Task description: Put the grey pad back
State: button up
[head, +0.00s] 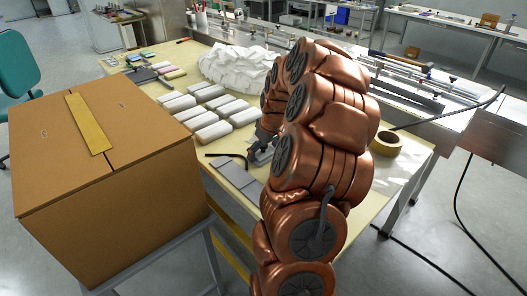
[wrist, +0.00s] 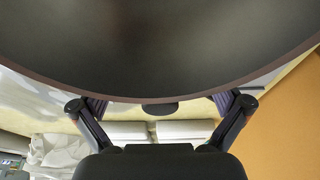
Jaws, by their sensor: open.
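In the head view, flat grey pieces (head: 235,173) lie side by side near the front edge of the table. I cannot tell whether one of them is the grey pad. My gripper (head: 263,150) is just to their right, low over the table and partly hidden by my copper-coloured arm. In the wrist view my gripper (wrist: 160,104) has its two fingers wide apart, with nothing visibly held. A large dark round surface fills the upper part of that view and hides much of what lies there.
Several white packs (head: 212,108) lie in rows left of my arm; crumpled white film (head: 237,66) is behind them. A large cardboard box (head: 105,160) stands at front left. A tape roll (head: 386,143) lies right of my arm. Small coloured blocks (head: 175,74) are at far left.

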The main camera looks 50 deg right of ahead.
jog(key=b+v, duration=0.1)
jog(key=v, duration=1.1)
jog(key=a+n+y, duration=0.1)
jog(key=a, duration=1.4)
jog(key=s+a+f+n+g, duration=0.1)
jog(key=s+a+g, duration=0.1)
jog(key=s+a, duration=0.55)
jog(key=s+a+f+g, duration=0.2)
jog(key=s+a, duration=0.2)
jog(key=a, duration=0.7)
jog(key=s+a+f+g, duration=0.1)
jog(key=s+a+f, duration=0.2)
jog(key=s, duration=0.8)
jog(key=shift+a+m+h, duration=0.25)
jog(key=shift+m+h, duration=0.05)
jog(key=shift+m, duration=0.1)
jog(key=shift+s, duration=0.1)
notch_tip(320, 180, up, 11)
jog(key=p, duration=1)
